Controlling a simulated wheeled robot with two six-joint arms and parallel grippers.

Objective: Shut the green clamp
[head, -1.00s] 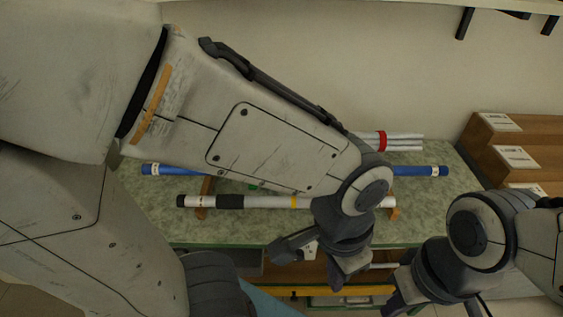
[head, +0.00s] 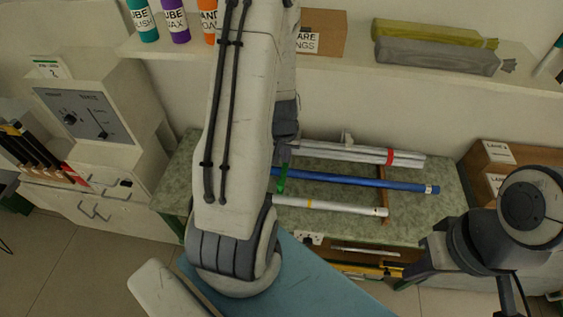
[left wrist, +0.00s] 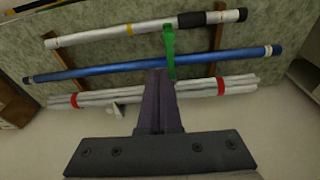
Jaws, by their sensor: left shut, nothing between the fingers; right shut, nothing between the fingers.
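The green clamp (left wrist: 169,50) shows in the left wrist view as a narrow green bar lying across the blue rod (left wrist: 150,64); I cannot tell whether it is closed. In the head view the clamp (head: 282,180) is partly hidden by my left arm. My left gripper (left wrist: 159,74) is shut and empty, its fingertips close beside the clamp's end nearest the white rods; I cannot tell whether they touch. In the head view the left gripper (head: 284,152) is mostly behind my arm. My right gripper (head: 404,268) is shut and empty, off the bench's front right.
A silver rod (left wrist: 118,31) with black and yellow bands lies parallel to the blue rod on wooden supports. White rods with red bands (left wrist: 110,97) lie at the back of the green bench top (head: 425,210). A shelf (head: 420,65) holding goods overhangs the back.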

